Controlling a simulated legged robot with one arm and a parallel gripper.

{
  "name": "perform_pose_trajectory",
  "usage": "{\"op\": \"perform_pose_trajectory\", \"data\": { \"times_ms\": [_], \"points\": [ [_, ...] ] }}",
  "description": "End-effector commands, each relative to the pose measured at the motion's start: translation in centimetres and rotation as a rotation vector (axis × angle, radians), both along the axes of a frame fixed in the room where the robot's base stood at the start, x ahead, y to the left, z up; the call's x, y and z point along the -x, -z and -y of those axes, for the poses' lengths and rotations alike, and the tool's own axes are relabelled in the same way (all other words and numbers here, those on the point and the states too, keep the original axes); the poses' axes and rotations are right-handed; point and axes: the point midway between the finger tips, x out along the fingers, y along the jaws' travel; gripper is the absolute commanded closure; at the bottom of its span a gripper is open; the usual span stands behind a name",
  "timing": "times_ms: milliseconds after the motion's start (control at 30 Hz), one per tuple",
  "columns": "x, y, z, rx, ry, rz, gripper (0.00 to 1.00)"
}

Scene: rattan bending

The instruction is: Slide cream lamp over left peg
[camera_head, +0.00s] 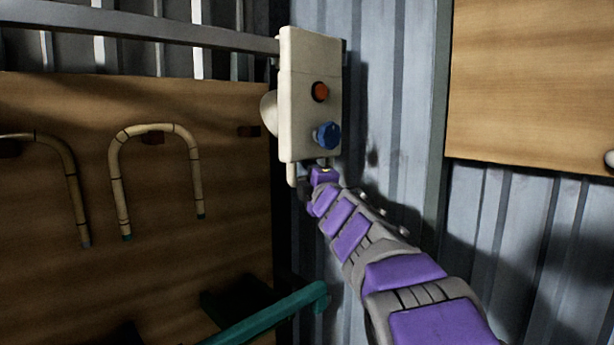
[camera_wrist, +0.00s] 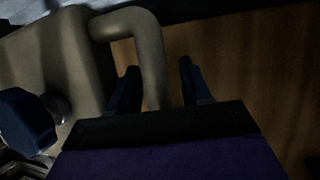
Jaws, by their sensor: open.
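The cream lamp (camera_head: 308,65) is a tall cream box with a red button, a blue knob and a rounded part on its left side. It hangs upright at the right end of a grey rail; how it is held there is hidden. In the wrist view its box (camera_wrist: 75,50) and blue knob (camera_wrist: 25,120) are at left, and its bent cream handle (camera_wrist: 150,45) runs down between my fingers. My gripper (camera_wrist: 158,82) is open with one finger on each side of the handle; contact is unclear. In the head view my gripper (camera_head: 308,185) is just below the lamp. I cannot tell which fitting is the left peg.
A grey rail (camera_head: 150,27) runs across the top left. Below it a wooden board (camera_head: 60,95) has small dark red blocks (camera_head: 248,131) and bent rattan canes (camera_head: 118,190). A teal bar (camera_head: 280,310) is low in front. Another board (camera_head: 530,80) is at right.

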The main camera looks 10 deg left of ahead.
Motion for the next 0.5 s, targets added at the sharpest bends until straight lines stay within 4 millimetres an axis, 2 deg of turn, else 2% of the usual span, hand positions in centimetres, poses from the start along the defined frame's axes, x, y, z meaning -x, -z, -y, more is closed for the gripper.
{"op": "perform_pose_trajectory", "data": {
  "times_ms": [200,500],
  "points": [
    [-0.03,0.04,0.02,0.000,0.000,0.000,0.52],
    [-0.05,0.09,0.02,0.000,0.000,-0.001,0.81]
  ]
}}
